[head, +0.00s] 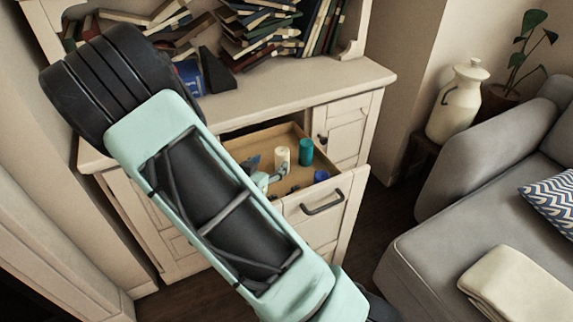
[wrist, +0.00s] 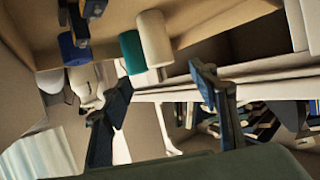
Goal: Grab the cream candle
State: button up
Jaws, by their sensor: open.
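The cream candle (head: 282,158) stands in the open drawer (head: 337,199), beside a teal cylinder (head: 306,151). In the wrist view the candle (wrist: 154,39) is ahead of my gripper (wrist: 161,80), roughly between the lines of its two dark fingers. The fingers are spread, with nothing between them, and appear apart from the candle. The teal cylinder (wrist: 131,54) is close against the candle in that view. In the head view my arm hides the left part of the drawer, and only a little of my gripper shows near the candle.
A small blue object (head: 321,176) lies in the drawer's right part; blue also shows in the wrist view (wrist: 73,50). The cabinet top (head: 290,92) overhangs behind the drawer, with books (head: 262,28) above. A grey sofa (head: 455,215) stands right; floor separates it from the cabinet.

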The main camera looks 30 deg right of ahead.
aim_at(279, 156)
jog(key=b+x, duration=0.2)
jog(key=x, duration=0.8)
jog(key=shift+w+d+b, duration=0.15)
jog(key=shift+d+b, duration=0.1)
jog(key=shift+b, duration=0.1)
jog(key=shift+r, duration=0.1)
jog(key=shift+c, duration=0.3)
jog(key=c, duration=1.3)
